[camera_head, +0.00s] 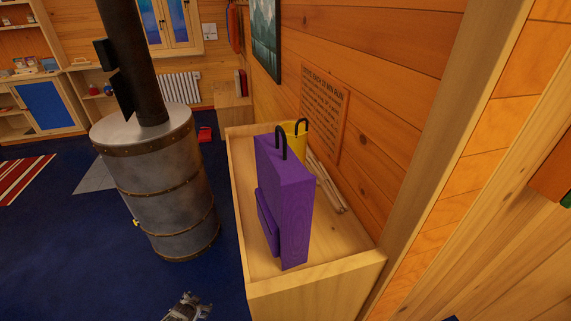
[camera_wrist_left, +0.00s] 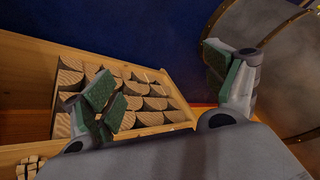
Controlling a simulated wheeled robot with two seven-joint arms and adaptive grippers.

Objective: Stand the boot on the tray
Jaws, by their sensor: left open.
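I can make out no boot and no tray for certain in either view. My left gripper (camera_wrist_left: 165,86) is open and empty in the left wrist view, its two green-padded fingers wide apart. A gripper tip, which looks like my left gripper (camera_head: 188,307), shows at the bottom edge of the head view, in front of the stove. A wooden box of cut logs (camera_wrist_left: 30,85) lies beyond and below the fingers. My right gripper is in neither view.
A metal stove (camera_head: 160,190) stands left of a long wooden bench (camera_head: 330,268). On the bench stand a purple block-like object (camera_head: 292,215) with a black handle and a yellow container (camera_head: 290,128). Pale sticks (camera_head: 328,185) lie by the wall. Blue floor (camera_head: 60,250) is open at left.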

